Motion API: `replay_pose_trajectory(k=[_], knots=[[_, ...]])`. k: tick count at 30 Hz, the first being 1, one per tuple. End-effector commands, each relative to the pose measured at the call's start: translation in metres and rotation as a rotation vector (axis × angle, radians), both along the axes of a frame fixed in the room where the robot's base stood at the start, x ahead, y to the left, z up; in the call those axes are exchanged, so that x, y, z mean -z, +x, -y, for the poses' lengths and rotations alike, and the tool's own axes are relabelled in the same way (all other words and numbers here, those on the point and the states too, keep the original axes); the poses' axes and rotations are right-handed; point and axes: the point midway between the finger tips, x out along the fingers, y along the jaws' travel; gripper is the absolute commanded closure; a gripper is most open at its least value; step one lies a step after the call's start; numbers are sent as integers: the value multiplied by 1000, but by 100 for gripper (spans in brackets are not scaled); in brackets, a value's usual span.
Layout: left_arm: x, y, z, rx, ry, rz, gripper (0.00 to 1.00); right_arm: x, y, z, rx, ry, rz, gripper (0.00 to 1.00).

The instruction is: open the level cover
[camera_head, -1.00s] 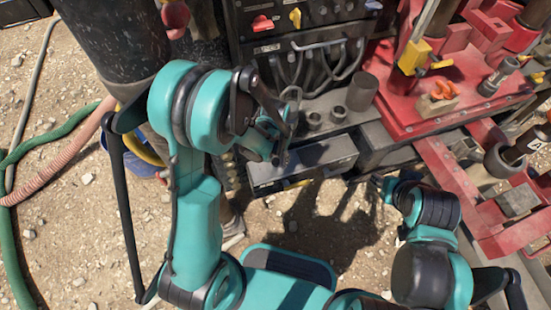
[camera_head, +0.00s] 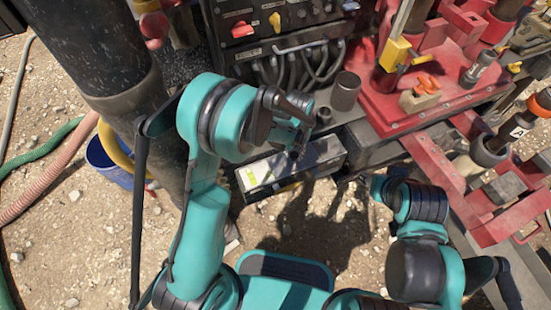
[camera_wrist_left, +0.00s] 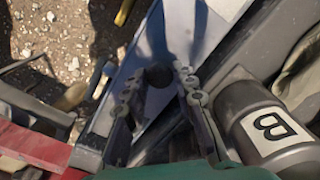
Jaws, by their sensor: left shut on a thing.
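A long grey box with a flat top (camera_head: 322,152) lies below the cable panel in the head view. A pale strip with a yellow-green patch (camera_head: 258,175) shows at its left end. My left gripper (camera_head: 299,148) is over the box top, its tips partly hidden by its own links. In the left wrist view, its two fingers (camera_wrist_left: 157,88) stand either side of a dark round knob (camera_wrist_left: 158,76) on the grey panel (camera_wrist_left: 181,35), and they are shut on it. My right gripper (camera_head: 362,183) is right of the box, small and dark; its fingers are unclear.
A grey cylinder (camera_head: 345,91) stands behind the box. Red machinery (camera_head: 425,90) fills the right. A cylinder marked B (camera_wrist_left: 270,125) is close to the left gripper in the wrist view. A blue bucket (camera_head: 108,160) and hoses lie left. Gravel in front is open.

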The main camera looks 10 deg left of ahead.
Motion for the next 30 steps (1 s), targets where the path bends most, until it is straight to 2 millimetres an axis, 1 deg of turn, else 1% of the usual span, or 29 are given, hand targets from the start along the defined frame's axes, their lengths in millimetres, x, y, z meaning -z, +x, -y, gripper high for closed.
replay_pose_trajectory(k=[1,3,6,10,15,26,27,28,29,30], knots=[[0,8,12,4,0,0,100,0,0,0,0,0,0,60],[1,17,26,3,0,0,100,0,0,0,0,0,0,60],[0,28,42,2,0,-1,100,0,0,0,0,0,0,60],[0,38,57,1,0,-1,100,0,0,0,0,0,0,60],[0,44,66,-1,1,-2,100,0,0,0,0,0,0,60],[0,45,67,-1,1,-2,100,0,0,0,0,0,0,60],[0,45,67,-1,1,-2,66,0,0,0,0,0,0,60],[0,45,67,-1,1,-2,58,0,0,0,0,0,0,60],[0,45,67,-1,1,-2,52,0,0,0,0,0,0,60],[0,45,67,-1,1,-1,52,0,0,0,0,0,0,60]])
